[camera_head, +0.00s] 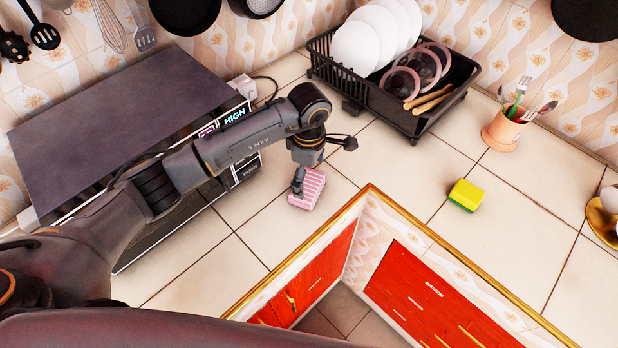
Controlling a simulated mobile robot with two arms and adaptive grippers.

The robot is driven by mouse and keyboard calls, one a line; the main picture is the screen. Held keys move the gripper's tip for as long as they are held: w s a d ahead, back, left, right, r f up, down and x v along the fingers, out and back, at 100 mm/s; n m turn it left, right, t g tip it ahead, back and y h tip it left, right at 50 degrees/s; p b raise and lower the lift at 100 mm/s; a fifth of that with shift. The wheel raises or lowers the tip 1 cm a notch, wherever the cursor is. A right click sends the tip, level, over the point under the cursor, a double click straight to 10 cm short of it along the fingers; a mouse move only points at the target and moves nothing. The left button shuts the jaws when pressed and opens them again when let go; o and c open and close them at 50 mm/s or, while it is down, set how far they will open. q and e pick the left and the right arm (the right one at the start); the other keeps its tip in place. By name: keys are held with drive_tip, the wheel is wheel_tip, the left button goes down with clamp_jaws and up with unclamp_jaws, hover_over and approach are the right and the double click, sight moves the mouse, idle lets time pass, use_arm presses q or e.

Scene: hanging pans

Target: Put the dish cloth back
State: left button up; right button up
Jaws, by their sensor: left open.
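A folded pink and white striped dish cloth (311,190) lies on the tiled counter near its inner corner, in the middle of the head view. My left gripper (299,184) points down at the cloth's left side, with its fingers open. The fingers partly cover the cloth's left edge, and I cannot tell whether they touch it. My right gripper is not in view.
A black dish rack (398,122) with white plates (357,48) stands behind. A yellow-green sponge (466,195) and a utensil pot (502,131) are to the right. A microwave (128,100) is on the left under my arm. Pans hang above. Counter between cloth and sponge is clear.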

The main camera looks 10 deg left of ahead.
sight(309, 185)
use_arm(q)
wheel_tip(309, 185, up, 8)
drive_tip(key=p, duration=0.2)
drive_tip(key=shift+f+p, duration=0.15)
drive_tip(key=shift+p, duration=0.2)
drive_tip(key=shift+s+f, duration=0.1)
